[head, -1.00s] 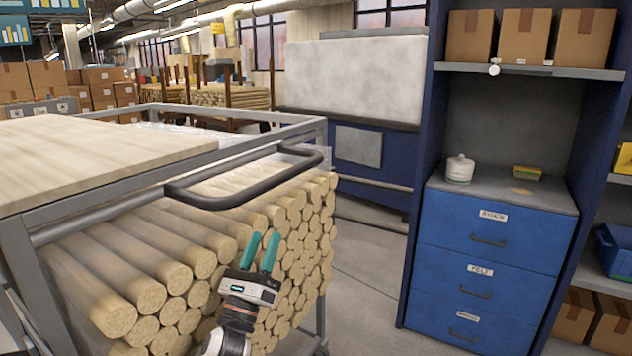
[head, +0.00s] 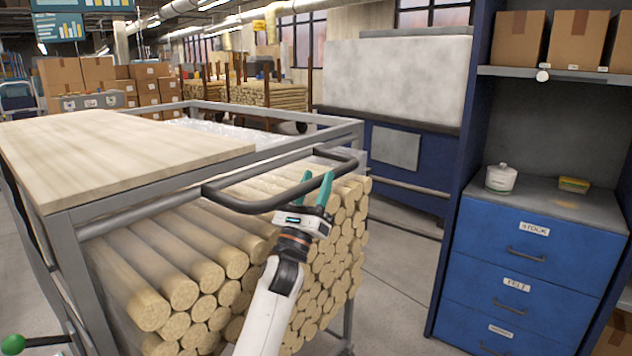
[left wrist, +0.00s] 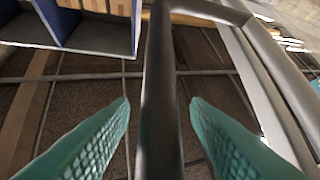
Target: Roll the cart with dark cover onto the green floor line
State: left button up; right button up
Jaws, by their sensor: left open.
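A grey-framed cart (head: 62,235) stands close in front of me, with a pale wood board (head: 110,150) on top and round wooden logs (head: 215,262) below. I see no dark cover on it. Its dark push handle (head: 262,203) sticks out on the near right side. My left gripper (head: 317,176) is open at the handle's right part. In the left wrist view the handle bar (left wrist: 160,60) runs between the two open teal fingers (left wrist: 160,103), with gaps on both sides. My right gripper and the green floor line are not in view.
A blue drawer cabinet (head: 535,270) with shelves stands to the right. A blue machine (head: 410,175) with a pale panel is behind the cart. Grey floor (head: 395,270) is free between cart and cabinet. A green ball-like knob (head: 12,344) shows at the lower left.

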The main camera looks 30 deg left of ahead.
pick_arm(q)
grip_shut()
dwell(0.3)
jog(key=shift+a, duration=0.1)
